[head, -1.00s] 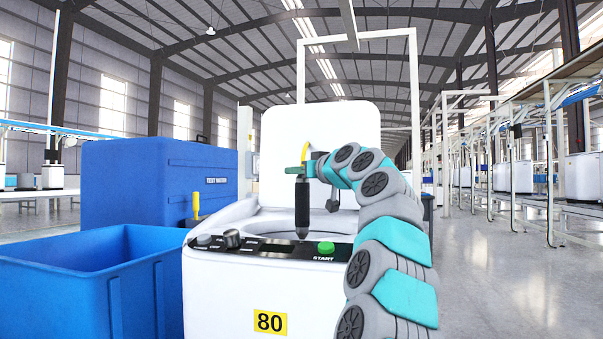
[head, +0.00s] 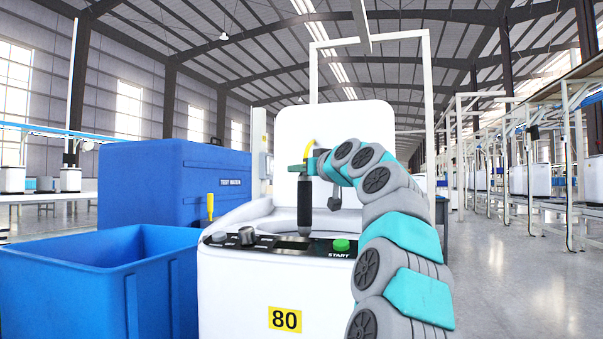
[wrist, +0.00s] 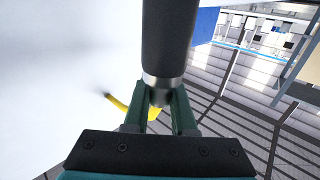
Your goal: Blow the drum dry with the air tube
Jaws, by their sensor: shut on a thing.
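The air tube (head: 304,203) is a dark cylinder with a yellow hose at its top, hanging upright. My gripper (head: 302,168) has green fingers and is shut on its upper end. The wrist view shows the fingers (wrist: 162,103) on either side of the tube's silver collar, with the dark tube body (wrist: 168,40) beyond. The tube stands before the open top of a white washer (head: 235,285) marked 80. Its tip appears just above the control panel's back edge. The drum inside is largely hidden by the panel and rim; I cannot tell whether the tip is inside it.
The washer's lid (head: 335,125) stands open behind. A green START button (head: 341,245) and knobs sit on the front panel. An open blue bin (head: 60,295) is at left, with a blue water tank (head: 165,185) behind it. Clear floor (head: 520,290) lies right.

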